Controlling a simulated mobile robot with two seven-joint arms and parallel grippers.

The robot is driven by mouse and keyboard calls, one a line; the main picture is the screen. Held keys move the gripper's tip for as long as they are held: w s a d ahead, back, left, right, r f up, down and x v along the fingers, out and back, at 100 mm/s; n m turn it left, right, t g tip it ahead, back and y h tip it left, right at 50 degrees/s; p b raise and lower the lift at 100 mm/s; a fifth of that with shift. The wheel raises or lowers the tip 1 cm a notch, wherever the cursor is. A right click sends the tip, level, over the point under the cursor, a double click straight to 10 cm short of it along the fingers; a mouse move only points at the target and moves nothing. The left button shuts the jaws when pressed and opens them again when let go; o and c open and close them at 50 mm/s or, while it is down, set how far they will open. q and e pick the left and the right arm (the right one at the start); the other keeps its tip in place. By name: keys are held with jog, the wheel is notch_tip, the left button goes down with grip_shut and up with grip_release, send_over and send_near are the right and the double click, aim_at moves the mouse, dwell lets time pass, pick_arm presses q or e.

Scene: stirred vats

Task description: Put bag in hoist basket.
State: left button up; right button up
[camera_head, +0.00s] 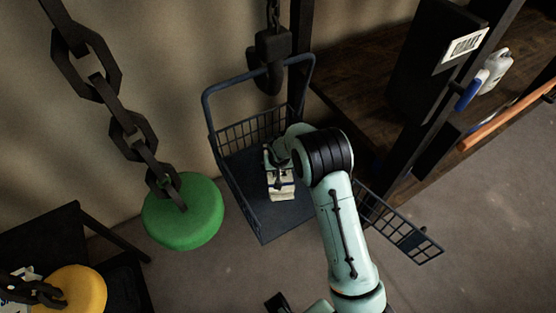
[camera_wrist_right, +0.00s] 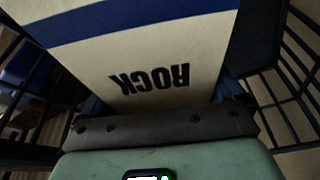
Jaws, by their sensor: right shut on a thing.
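The bag (camera_head: 281,189) is cream-coloured. In the right wrist view the bag (camera_wrist_right: 150,55) fills the middle, with a blue band and the word ROCK upside down. My right gripper (camera_head: 279,167) is shut on it and holds it over the floor of the hoist basket (camera_head: 262,219). The basket is dark blue wire mesh with a tall handle. Its mesh also shows on both sides of the bag in the wrist view. I cannot tell whether the bag touches the basket floor. My right forearm hides the basket's right part.
A black hook block (camera_head: 272,47) hangs above the basket at its handle. A mesh panel (camera_head: 403,226) sticks out at the basket's right. A green disc (camera_head: 183,212) hangs on a heavy chain at the left. A dark post and wooden shelf (camera_head: 365,75) stand at the right.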

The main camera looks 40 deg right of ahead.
jog(key=shift+w+f, duration=0.1)
jog(key=shift+f, duration=2.35)
jog(key=shift+f, duration=0.1)
jog(key=o, duration=1.6)
jog(key=shift+f, duration=0.1)
jog(key=shift+c, duration=0.2)
jog(key=shift+r, duration=0.4)
jog(key=v, duration=1.1)
jog(key=shift+s+a+r, duration=0.15)
jog(key=shift+s+r, duration=0.1)
jog(key=shift+s, duration=0.05)
